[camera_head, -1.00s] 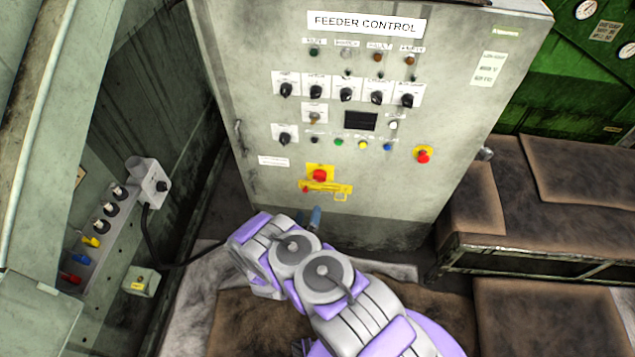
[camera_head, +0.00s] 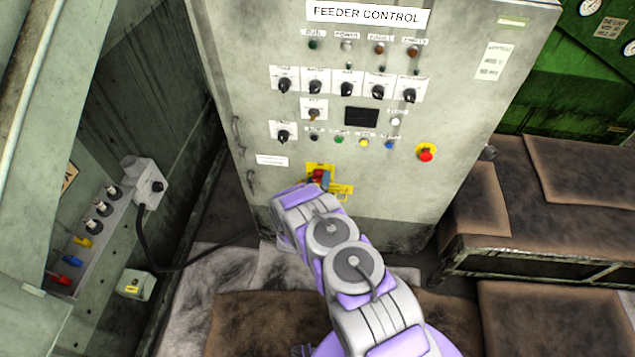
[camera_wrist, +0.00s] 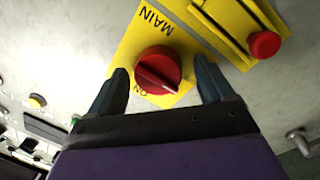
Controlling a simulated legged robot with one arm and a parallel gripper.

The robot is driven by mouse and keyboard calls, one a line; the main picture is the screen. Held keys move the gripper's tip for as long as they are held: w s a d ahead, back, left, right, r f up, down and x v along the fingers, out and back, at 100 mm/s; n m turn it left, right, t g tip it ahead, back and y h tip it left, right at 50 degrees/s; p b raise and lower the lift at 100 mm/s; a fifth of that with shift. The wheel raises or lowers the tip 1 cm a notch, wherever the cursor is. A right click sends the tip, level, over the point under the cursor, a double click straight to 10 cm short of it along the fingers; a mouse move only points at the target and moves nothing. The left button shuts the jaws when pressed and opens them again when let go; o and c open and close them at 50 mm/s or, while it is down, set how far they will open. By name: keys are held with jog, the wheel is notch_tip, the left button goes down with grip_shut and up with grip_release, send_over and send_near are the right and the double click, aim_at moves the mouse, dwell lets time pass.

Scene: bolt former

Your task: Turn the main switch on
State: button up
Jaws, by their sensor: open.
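The main switch is a red round knob (camera_wrist: 157,70) on a yellow plate (camera_wrist: 190,50) marked MAIN and ON in the wrist view. My gripper (camera_wrist: 165,85) is open, with one dark finger on each side of the red knob. I cannot tell whether either finger touches it.
A yellow latch piece with a red button (camera_wrist: 265,45) is beside the switch plate. A red emergency button on yellow (camera_head: 426,153) is to the right on the cabinet. Several black selector knobs (camera_head: 346,88) are above. A socket panel (camera_head: 95,225) stands at left.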

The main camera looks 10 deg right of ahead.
jog(key=c, duration=1)
jog(key=shift+c, duration=0.2)
jog(key=shift+m+p, duration=0.3)
jog(key=shift+p, duration=0.1)
jog(key=m+p, duration=0.3)
jog(key=p, duration=0.1)
jog(key=shift+r+y, duration=0.25)
jog(key=shift+y, duration=0.05)
jog(key=m+p, duration=0.3)
jog(key=shift+m+g, duration=0.3)
jog(key=shift+m, duration=0.1)
jog(key=m+p, duration=0.1)
jog(key=m, duration=0.3)
jog(key=shift+d+f+y, duration=0.1)
jog(key=shift+f+y, duration=0.05)
jog(key=shift+y, duration=0.25)
jog(key=m, duration=0.5)
jog(key=shift+s+y, duration=0.1)
jog(key=shift+y, duration=0.3)
jog(key=shift+m, duration=0.3)
